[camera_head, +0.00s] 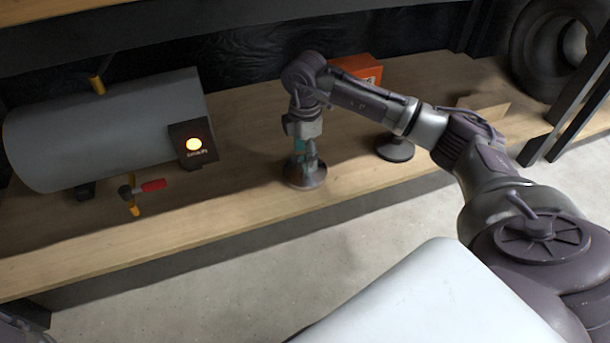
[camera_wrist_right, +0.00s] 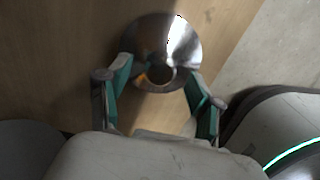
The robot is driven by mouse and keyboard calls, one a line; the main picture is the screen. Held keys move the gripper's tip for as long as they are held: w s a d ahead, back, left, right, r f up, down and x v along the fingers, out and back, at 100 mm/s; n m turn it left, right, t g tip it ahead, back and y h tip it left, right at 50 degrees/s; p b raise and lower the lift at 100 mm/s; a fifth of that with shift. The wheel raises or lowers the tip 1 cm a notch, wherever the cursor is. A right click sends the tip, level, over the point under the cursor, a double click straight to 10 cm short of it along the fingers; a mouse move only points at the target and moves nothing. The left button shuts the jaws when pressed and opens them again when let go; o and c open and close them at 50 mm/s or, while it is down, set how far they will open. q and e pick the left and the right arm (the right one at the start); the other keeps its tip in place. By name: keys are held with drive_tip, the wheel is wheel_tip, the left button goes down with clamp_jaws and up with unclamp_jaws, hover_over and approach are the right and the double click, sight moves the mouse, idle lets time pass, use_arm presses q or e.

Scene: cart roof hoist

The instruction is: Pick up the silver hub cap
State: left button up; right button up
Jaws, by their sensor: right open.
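The silver hub cap (camera_head: 317,182) lies on the wooden shelf near its front edge. In the right wrist view the hub cap (camera_wrist_right: 181,40) is a shiny round disc with a dark round centre. My right gripper (camera_head: 304,163) points down over it. In the wrist view its two teal fingers (camera_wrist_right: 158,72) are spread apart, one on each side of the hub cap's centre. Whether the fingers touch it I cannot tell. In the head view the gripper hides part of the hub cap. My left gripper is not in view.
A dark round-based object (camera_head: 396,150) and an orange box (camera_head: 360,69) are to the right. A tyre (camera_head: 535,50) is far right.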

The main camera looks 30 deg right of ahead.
wheel_tip(320, 180, down, 3)
drive_tip(key=shift+r+b, duration=0.1)
drive_tip(key=shift+b, duration=0.5)
drive_tip(key=shift+r, duration=0.1)
drive_tip(key=shift+c, duration=0.3)
clamp_jaws()
drive_tip(key=shift+r, duration=0.1)
